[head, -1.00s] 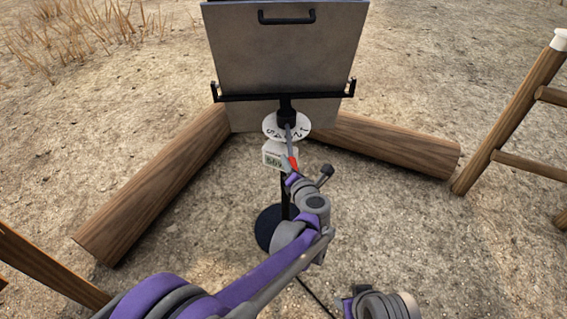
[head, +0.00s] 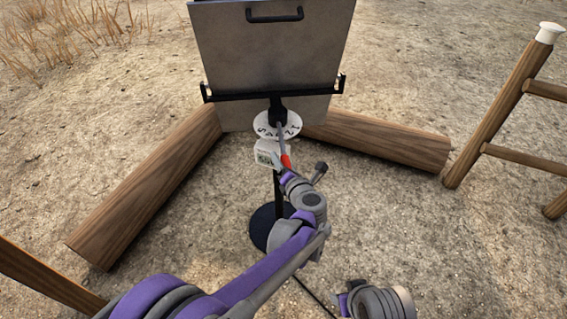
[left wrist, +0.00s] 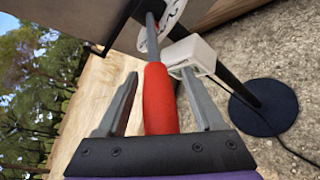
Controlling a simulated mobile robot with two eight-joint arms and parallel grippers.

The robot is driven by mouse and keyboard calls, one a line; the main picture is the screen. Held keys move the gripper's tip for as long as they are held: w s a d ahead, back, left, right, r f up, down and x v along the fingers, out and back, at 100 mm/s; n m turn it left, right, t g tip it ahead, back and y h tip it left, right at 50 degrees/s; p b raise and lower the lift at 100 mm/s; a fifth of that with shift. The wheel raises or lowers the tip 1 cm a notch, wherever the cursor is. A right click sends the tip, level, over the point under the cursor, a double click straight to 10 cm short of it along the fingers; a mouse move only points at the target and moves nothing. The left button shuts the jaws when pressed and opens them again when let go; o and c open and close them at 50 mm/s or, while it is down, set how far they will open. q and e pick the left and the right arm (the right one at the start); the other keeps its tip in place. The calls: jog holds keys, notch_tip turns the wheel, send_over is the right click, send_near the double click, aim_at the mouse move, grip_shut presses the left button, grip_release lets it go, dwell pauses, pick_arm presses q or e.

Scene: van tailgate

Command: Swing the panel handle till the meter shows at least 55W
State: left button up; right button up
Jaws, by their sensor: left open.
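The tilted grey panel (head: 270,58) stands on a black post with a round foot (head: 268,228). Below it are a white lettered dial (head: 277,125) and a white meter (head: 267,152). The meter's figures are too small to read. The handle is a thin grey rod with a red grip (head: 286,161), slanting down to the right. My left gripper (head: 287,168) is open around it. In the left wrist view the red grip (left wrist: 160,100) lies between the two spread fingers (left wrist: 160,78), with a gap on the left. My right gripper's jaws are out of view.
Two logs lie behind the post, one to the left (head: 150,185) and one to the right (head: 385,140). A wooden frame (head: 510,105) stands at the right. A black cable (left wrist: 278,140) runs from the foot. Bare ground lies around.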

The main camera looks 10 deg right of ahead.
pick_arm(q)
jog(key=p+v, duration=0.1)
jog(key=v, duration=0.9)
jog(key=shift+s+p, duration=0.4)
jog(key=shift+r, duration=0.1)
